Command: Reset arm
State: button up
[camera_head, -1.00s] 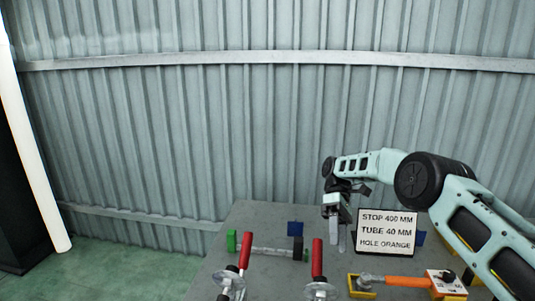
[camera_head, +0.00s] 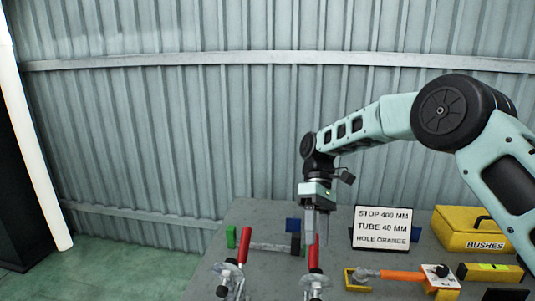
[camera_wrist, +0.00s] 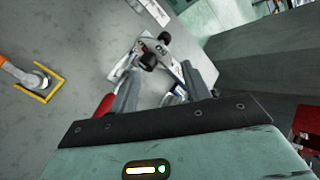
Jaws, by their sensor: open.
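My gripper (camera_head: 317,222) hangs pointing down from my pale green arm in the head view, above the grey table (camera_head: 268,212). Its two grey fingers are apart and hold nothing; they also show in the wrist view (camera_wrist: 165,90). In the head view the fingers overlap the top of the right red-handled clamp (camera_head: 315,262). I cannot tell whether they touch it. In the wrist view a metal clamp (camera_wrist: 158,52) shows beyond and between the fingers.
A second red-handled clamp (camera_head: 241,250) stands left. A sign (camera_head: 382,228), a yellow BUSHES box (camera_head: 470,230), an orange-handled tool (camera_head: 400,275) and a yellow level (camera_head: 490,272) are on the right. A corrugated wall (camera_head: 200,120) stands behind. Green floor is clear at left.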

jog(key=s+a+r+m+t, duration=0.1)
jog(key=s+a+r+t, duration=0.15)
jog(key=s, duration=0.55)
jog(key=s+a+r+t, duration=0.1)
jog(key=s+r+t, duration=0.15)
jog(key=s, duration=0.55)
jog(key=s+d+f+m+t, duration=0.1)
jog(key=s+d+t, duration=0.2)
jog(key=s, duration=1)
jog(key=d, duration=0.3)
jog(key=shift+s+d, duration=0.2)
jog(key=shift+s, duration=0.05)
